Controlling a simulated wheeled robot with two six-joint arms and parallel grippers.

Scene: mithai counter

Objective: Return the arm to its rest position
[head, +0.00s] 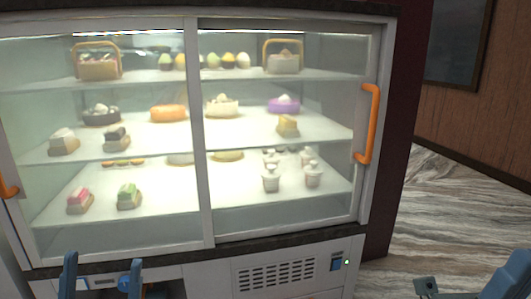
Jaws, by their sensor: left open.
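My left gripper (103,268) is at the bottom left of the head view, in front of the lower front of the display case (205,150). Its two blue fingers point up and stand well apart, with nothing held between them. The rest of that arm is below the picture's edge.
The glass case has sliding doors, with orange handles at the right (371,125) and left (7,190). Sweets, baskets and cups stand on its shelves behind the glass. A vent grille (277,275) is below. Marble-patterned floor (450,215) is open at the right.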

